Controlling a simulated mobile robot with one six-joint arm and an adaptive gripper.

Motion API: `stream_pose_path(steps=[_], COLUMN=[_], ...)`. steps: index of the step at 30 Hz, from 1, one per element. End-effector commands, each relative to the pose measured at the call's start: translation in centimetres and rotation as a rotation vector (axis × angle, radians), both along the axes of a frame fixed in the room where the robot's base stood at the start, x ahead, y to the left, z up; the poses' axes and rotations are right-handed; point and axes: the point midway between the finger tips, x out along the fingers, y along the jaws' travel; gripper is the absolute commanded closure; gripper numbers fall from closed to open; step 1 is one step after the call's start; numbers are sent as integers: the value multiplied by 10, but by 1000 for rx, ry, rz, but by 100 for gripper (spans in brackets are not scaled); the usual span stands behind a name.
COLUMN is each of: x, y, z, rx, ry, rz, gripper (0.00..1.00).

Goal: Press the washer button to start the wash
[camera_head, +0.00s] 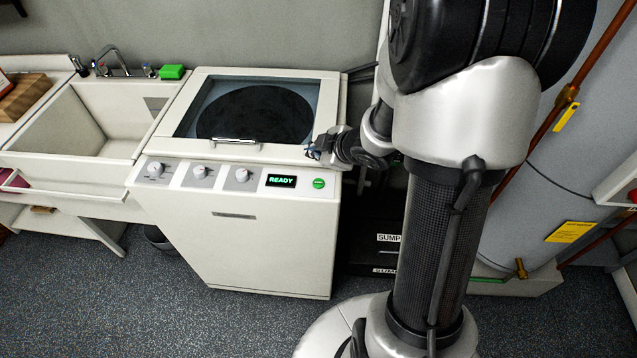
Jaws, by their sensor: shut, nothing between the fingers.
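The white washer (267,240) stands in the middle, its top lid with a dark round window closed. Its front panel has several knobs, a display (281,181) reading "READY" in green, and a round green button (319,183) at the right end. My gripper (311,153) is at the washer's top right front edge, a little above the green button in the picture. Its fingers are small and dark here and are shut on nothing. It appears apart from the button; its exact distance from the panel is hard to tell.
A white sink (92,115) with a faucet stands left of the washer, with a green sponge (172,72) on its back ledge. A dark box marked "SUMP" (389,238) sits right of the washer. A large grey tank (560,170) and copper pipes stand at right. The floor in front is clear.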

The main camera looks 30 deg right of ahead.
Motion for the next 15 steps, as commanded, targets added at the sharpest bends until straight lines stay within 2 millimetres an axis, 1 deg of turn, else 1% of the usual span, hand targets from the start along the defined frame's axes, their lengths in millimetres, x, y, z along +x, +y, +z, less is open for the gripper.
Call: stream_pose_path(steps=[1,5,12,15], x=[0,0,0,0], y=[0,0,0,0], z=[-8,-25,-60,-72], rx=[0,-1,0,0], ry=[0,1,1,1], rz=[0,-1,-1,-1], gripper=[100,100,100,100])
